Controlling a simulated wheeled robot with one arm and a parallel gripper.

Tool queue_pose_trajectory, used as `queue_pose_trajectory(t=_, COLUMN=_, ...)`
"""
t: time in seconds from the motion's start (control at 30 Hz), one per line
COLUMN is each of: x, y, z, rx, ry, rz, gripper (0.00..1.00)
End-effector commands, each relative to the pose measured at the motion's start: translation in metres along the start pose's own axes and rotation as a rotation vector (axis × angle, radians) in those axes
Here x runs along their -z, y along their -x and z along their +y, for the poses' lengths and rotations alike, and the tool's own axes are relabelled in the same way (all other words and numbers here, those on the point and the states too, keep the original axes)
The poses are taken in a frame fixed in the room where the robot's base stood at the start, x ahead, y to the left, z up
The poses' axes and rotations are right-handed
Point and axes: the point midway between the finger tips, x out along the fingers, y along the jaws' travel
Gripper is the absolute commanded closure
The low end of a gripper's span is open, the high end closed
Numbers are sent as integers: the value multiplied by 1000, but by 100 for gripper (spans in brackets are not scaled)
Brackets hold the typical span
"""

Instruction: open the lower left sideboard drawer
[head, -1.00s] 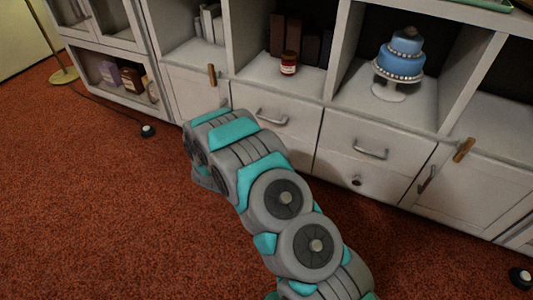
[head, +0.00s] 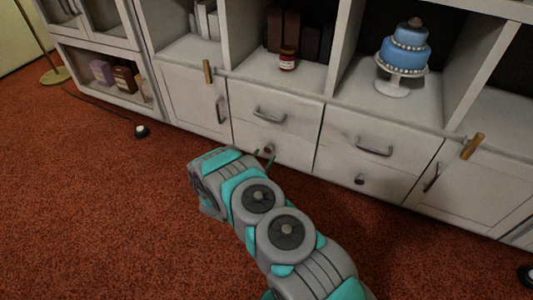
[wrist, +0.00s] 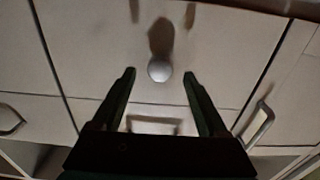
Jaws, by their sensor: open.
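The lower left drawer (head: 294,154) is closed, flush with the sideboard front, under a drawer with a bar handle (head: 270,116). Its small round knob (head: 268,147) is just beyond my gripper (head: 264,157) in the head view. The wrist view looks upside down: the knob (wrist: 159,71) appears centred between the two dark fingertips of my gripper (wrist: 159,75), with the bar handle (wrist: 155,125) below it. My gripper is open and holds nothing. I cannot tell whether the fingertips reach past the knob in depth; no contact shows.
To the right are another bar-handled drawer (head: 374,151) and a knobbed drawer (head: 337,170) below it. A cabinet door (head: 190,100) stands to the left. A blue cake (head: 405,52) and a jar (head: 288,60) are on the shelves. The red carpet (head: 110,210) is clear at left.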

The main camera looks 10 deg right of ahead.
Motion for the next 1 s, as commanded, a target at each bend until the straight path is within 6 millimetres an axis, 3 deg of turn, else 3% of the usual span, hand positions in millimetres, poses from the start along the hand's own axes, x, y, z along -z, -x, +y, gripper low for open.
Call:
queue_pose_trajectory(t=0.2, x=-1, y=-25, z=1, rx=-1, ry=1, rz=0, gripper=24)
queue_pose_trajectory(t=0.57, x=0, y=-31, z=0, rx=1, ry=1, rz=0, gripper=24)
queue_pose_trajectory(t=1.0, x=0, y=-31, z=0, rx=1, ry=1, rz=0, gripper=71)
